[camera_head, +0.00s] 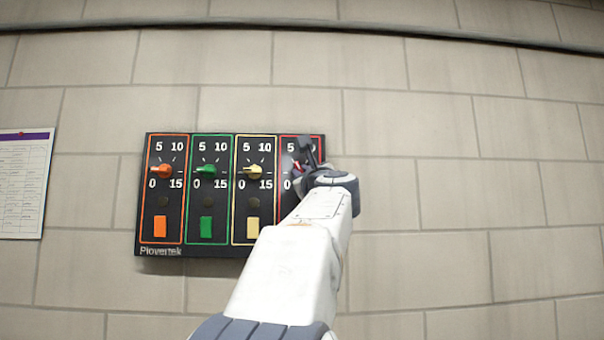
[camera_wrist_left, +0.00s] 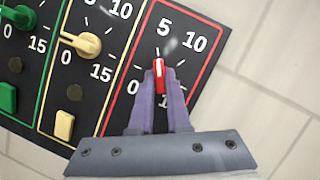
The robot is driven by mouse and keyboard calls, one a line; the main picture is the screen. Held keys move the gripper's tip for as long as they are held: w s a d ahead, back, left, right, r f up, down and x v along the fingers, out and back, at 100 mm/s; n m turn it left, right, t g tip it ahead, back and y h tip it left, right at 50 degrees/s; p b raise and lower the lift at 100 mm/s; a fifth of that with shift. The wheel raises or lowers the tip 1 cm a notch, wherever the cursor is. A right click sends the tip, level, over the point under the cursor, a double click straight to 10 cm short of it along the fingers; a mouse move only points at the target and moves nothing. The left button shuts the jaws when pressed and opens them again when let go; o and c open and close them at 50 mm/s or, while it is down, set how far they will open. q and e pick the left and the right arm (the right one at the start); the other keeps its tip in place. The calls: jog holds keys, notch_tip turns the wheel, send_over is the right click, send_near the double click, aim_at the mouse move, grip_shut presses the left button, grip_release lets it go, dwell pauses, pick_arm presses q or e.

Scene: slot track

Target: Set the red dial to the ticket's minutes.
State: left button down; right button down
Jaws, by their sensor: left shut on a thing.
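The red dial (camera_wrist_left: 158,72) is on the red-bordered section, the rightmost of the black panel (camera_head: 208,236). In the left wrist view its white-lined pointer aims close to the 5 mark. The 0, 5 and 10 show there; the 15 is hidden behind a finger. My left gripper (camera_wrist_left: 160,88) is shut on the red dial, one purple finger on each side. In the head view my gripper (camera_head: 304,160) covers most of that section. My right gripper is not in view. No ticket can be clearly made out in these frames.
Orange (camera_head: 164,170), green (camera_head: 207,170) and yellow (camera_head: 253,171) dials sit to the left on the same panel, each above a coloured rectangle. A white sheet with a purple header (camera_head: 22,190) hangs at far left, its text unreadable. The block wall right of the panel is clear.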

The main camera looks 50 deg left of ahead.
pick_arm(q)
jog(key=m+t+h, duration=0.2)
jog(key=m+h, duration=0.1)
jog(key=m, duration=0.7)
jog(key=m+t+h, duration=0.2)
jog(key=m+h, duration=0.2)
jog(key=m, duration=0.6)
jog(key=m+t+h, duration=0.1)
jog(key=m+h, duration=0.2)
jog(key=m, duration=0.7)
jog(key=shift+s+a+r+m+t+h, duration=0.15)
jog(key=shift+s+a+m+t+h, duration=0.15)
jog(key=shift+t+h, duration=0.1)
jog(key=c, duration=0.9)
grip_release()
jog(key=shift+d, duration=0.1)
